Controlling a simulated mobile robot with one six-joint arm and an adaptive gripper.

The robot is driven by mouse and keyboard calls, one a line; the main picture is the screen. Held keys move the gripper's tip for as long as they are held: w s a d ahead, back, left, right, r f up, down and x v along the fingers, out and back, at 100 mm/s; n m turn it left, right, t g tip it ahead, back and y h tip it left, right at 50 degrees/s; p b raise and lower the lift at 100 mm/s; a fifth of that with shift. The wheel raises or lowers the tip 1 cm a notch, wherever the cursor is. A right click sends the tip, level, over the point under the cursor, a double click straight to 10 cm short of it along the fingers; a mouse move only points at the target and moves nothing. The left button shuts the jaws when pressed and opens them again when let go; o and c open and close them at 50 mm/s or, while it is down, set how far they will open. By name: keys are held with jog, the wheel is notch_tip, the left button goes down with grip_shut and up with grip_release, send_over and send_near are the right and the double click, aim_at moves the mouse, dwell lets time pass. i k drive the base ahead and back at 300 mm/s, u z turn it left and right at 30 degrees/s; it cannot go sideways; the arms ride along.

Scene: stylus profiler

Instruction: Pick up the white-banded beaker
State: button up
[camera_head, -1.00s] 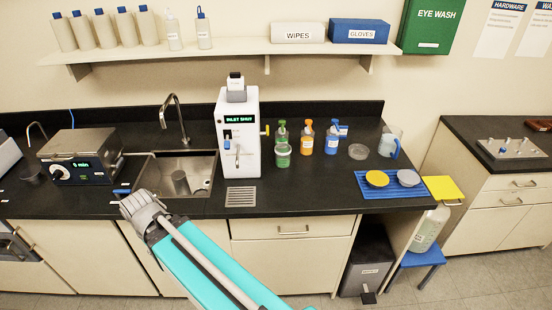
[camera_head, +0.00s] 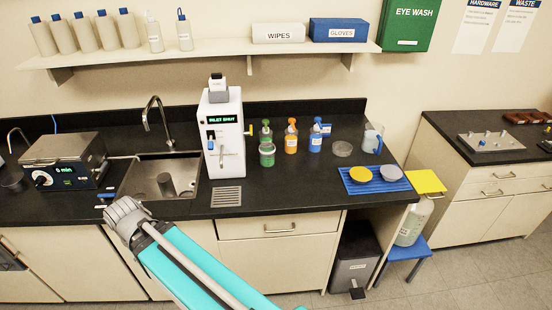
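No beaker shows a white band that I can make out for certain. A small beaker with green in it and a pale rim (camera_head: 267,155) stands on the black counter in front of the green-topped bottle. A clear jug with a blue handle (camera_head: 372,139) stands at the right. My gripper (camera_head: 122,212) is at the end of my teal arm, in front of the counter's edge, below the sink in the picture. Its fingertips are not clear, and no held object shows.
The white instrument (camera_head: 224,135) stands right of the sink (camera_head: 140,178). Several squeeze bottles, a glass dish (camera_head: 343,148) and a blue mat (camera_head: 352,188) with yellow and grey discs are further right. The heated bath (camera_head: 62,160) is left. The front counter strip is mostly clear.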

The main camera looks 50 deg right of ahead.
aim_at(267, 150)
jog(key=k, duration=1.7)
jog(key=z, duration=1)
jog(key=i, duration=1)
